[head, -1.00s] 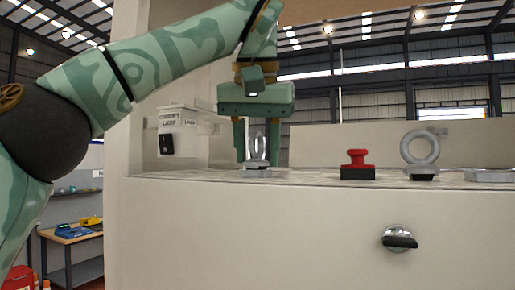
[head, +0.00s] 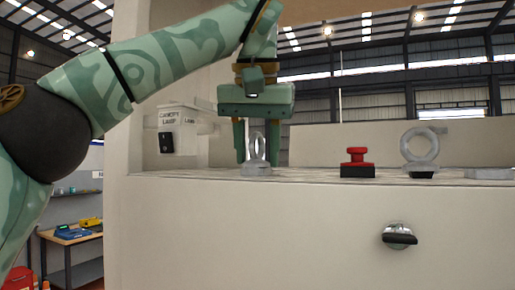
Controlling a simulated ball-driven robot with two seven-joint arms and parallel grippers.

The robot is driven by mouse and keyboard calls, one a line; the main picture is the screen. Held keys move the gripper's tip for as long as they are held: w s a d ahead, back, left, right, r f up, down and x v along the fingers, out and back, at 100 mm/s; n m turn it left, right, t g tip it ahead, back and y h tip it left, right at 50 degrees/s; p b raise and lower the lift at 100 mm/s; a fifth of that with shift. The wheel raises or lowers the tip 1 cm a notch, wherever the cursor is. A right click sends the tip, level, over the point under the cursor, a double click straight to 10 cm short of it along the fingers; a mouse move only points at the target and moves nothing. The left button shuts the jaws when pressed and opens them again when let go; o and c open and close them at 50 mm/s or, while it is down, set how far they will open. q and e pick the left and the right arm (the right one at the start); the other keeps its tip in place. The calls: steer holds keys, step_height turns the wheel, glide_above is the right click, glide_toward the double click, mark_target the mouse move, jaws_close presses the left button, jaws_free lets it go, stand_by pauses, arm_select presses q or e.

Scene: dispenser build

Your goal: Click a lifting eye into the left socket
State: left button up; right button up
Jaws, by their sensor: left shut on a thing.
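A grey lifting eye (head: 258,150) stands upright on the left of the cream dispenser's top (head: 300,176), over a flat round grey base (head: 256,170). My left gripper (head: 257,148) points straight down with its green fingers around this eye and is shut on it. The eye's lower end meets the base, and I cannot tell how deep it sits. A second, larger-looking lifting eye (head: 421,148) stands upright on the right of the top. My right gripper is not in view.
A red button on a black block (head: 357,164) stands between the two eyes. A flat grey disc (head: 490,174) lies at the far right. A cream box labelled canopy lamp (head: 180,130) is behind on the left. A black-handled knob (head: 399,236) is on the front face.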

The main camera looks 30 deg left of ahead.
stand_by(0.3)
arm_select(q)
steer(key=o, duration=1.7)
steer(key=shift+o, duration=0.2)
steer(key=shift+p+v, duration=2.05)
steer(key=shift+v, duration=0.95)
